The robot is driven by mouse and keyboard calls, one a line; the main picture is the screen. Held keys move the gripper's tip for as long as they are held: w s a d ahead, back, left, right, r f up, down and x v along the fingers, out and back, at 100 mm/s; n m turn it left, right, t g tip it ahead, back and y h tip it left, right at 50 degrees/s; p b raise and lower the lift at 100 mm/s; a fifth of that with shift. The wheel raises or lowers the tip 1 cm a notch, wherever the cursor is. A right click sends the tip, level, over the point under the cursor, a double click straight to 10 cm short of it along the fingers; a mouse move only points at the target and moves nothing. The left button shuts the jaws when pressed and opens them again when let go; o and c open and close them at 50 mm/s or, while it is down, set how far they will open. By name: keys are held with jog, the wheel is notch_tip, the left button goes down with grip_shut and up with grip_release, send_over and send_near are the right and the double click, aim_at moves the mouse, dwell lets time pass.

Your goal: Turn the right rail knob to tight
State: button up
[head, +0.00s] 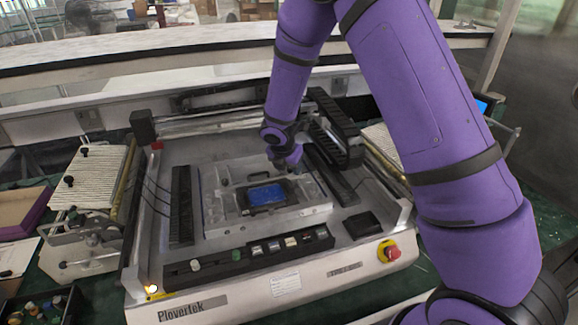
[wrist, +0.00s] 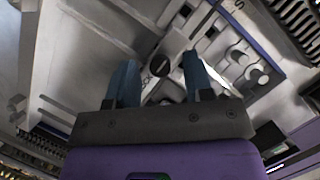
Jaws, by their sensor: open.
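A dark round knob (wrist: 159,66) with a light line across its face shows in the wrist view. It lies between the two blue fingertips of my gripper (wrist: 160,64) as seen from the wrist. The fingers stand apart, with a visible gap on each side of the knob. I cannot tell how far the tips are above it. In the head view my gripper (head: 287,163) points down over the back part of the machine's central plate, behind the blue panel (head: 264,195). The knob cannot be made out there. Which knob is the right rail knob is not clear.
The Plovertek machine (head: 178,310) has a front control strip (head: 250,255) with knobs and several buttons. A red stop button (head: 390,251) is at its front right. A black cable chain (head: 335,130) stands close to the right of my gripper. A dark pad (head: 362,224) lies front right.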

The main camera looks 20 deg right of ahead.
grip_shut()
jog(key=shift+m, duration=0.4)
jog(key=m+g, duration=0.1)
jog(key=m, duration=0.1)
jog(key=m+h, duration=0.1)
jog(key=m, duration=0.1)
jog(key=shift+w+a+m+g, duration=0.1)
jog(key=shift+w+m+g, duration=0.05)
jog(key=shift+m+g, duration=0.25)
jog(key=m+g, duration=0.1)
jog(key=m, duration=0.3)
jog(key=shift+w+g, duration=0.15)
jog(key=shift+g, duration=0.25)
jog(key=m+g, duration=0.1)
jog(key=m, duration=0.3)
jog(key=shift+w, duration=0.1)
jog(key=m+g+y, duration=0.1)
jog(key=m, duration=0.2)
jog(key=shift+w+m+g, duration=0.1)
jog(key=shift+m+g, duration=0.2)
jog(key=shift+m, duration=0.1)
jog(key=m+y, duration=0.1)
jog(key=m, duration=0.2)
jog(key=m+g+y, duration=0.1)
jog(key=m, duration=0.2)
jog(key=shift+d, duration=0.2)
jog(key=shift+m, duration=0.3)
